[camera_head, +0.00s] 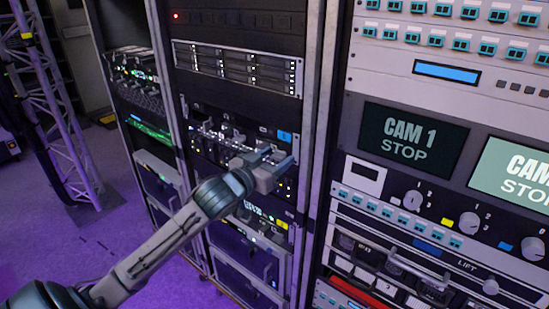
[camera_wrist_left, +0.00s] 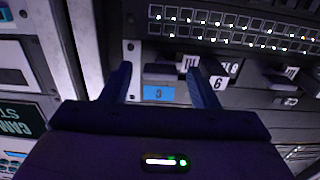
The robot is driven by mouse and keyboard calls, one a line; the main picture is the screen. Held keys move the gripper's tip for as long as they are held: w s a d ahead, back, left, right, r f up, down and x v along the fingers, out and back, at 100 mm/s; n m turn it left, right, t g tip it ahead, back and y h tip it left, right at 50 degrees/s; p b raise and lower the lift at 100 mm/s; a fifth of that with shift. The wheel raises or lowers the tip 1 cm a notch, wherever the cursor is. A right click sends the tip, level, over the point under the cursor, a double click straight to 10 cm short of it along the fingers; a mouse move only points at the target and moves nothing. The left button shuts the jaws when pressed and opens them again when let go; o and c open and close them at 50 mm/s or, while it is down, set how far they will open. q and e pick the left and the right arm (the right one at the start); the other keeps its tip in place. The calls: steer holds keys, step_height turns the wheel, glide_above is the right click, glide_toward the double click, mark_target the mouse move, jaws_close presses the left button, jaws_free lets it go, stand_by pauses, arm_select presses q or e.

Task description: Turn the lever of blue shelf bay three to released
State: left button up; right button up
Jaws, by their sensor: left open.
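The blue shelf shows as a dark rack row with a blue label (camera_head: 284,136) at its right end. In the left wrist view the blue label (camera_wrist_left: 158,94) carries a small dark mark, perhaps a 3. My left gripper (camera_head: 283,163) is at the front of this row, just below the label. In the wrist view its two fingers (camera_wrist_left: 160,80) stand apart, one on each side of the label, with nothing held between them. I cannot make out the lever of bay three or its position; the gripper may cover it. My right gripper is not in view.
White tags (camera_wrist_left: 218,82) and dark modules sit right of the label. A row of lit ports (camera_wrist_left: 235,28) runs above. A yellow-labelled row (camera_head: 282,225) lies below. A pale rack post (camera_head: 321,110) and a monitor rack (camera_head: 415,138) stand to the right. A truss (camera_head: 55,110) stands left.

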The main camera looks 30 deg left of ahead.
arm_select(q)
steer(key=c, duration=1)
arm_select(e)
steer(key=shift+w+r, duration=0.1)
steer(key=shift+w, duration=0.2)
